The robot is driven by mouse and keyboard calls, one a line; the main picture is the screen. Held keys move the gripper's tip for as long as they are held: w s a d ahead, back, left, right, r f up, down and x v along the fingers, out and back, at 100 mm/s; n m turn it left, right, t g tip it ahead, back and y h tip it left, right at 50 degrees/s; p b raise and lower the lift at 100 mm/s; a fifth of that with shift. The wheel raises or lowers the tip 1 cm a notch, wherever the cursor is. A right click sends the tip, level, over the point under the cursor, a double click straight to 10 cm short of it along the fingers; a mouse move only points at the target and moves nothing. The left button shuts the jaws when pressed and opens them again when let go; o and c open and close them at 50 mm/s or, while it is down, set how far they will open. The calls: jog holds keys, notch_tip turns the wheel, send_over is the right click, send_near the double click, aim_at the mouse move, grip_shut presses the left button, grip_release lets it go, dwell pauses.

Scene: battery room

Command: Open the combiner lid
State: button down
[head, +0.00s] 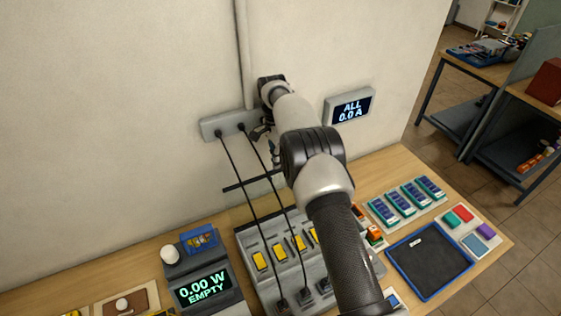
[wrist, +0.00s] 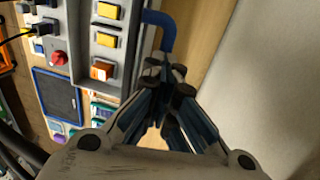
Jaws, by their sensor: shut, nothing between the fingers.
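A grey sloped box (head: 262,262) with a row of yellow switches stands on the bench below the wall, and it looks like the combiner. In the wrist view the same grey box (wrist: 88,72) shows yellow and orange switches. A blue bent handle (wrist: 165,22) sticks out from its edge. My gripper (wrist: 167,72) is shut and empty, with its tips just below the handle's end in the picture; I cannot tell whether they touch. In the head view my arm covers part of the box and most of the gripper. I cannot make out the lid's outline.
Two black cables hang from a grey wall strip (head: 231,122) to the box, near my arm. A display (head: 205,288) reads 0.00 W EMPTY, and a wall display (head: 350,106) reads ALL 0.0 A. A dark blue tray (head: 430,262) and blue-green modules (head: 407,201) lie right.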

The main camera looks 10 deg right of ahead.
jog(key=shift+s+d+f+g, duration=0.15)
jog(key=shift+s+f, duration=0.2)
jog(key=shift+f, duration=0.25)
jog(key=shift+s+f+g, duration=0.15)
jog(key=shift+s+f, duration=0.2)
jog(key=shift+f, duration=0.25)
jog(key=c, duration=1.7)
grip_release()
jog(key=shift+o, duration=0.2)
jog(key=shift+w, duration=0.2)
notch_tip(320, 180, up, 10)
jog(key=shift+r, duration=0.2)
jog(key=shift+w, duration=0.1)
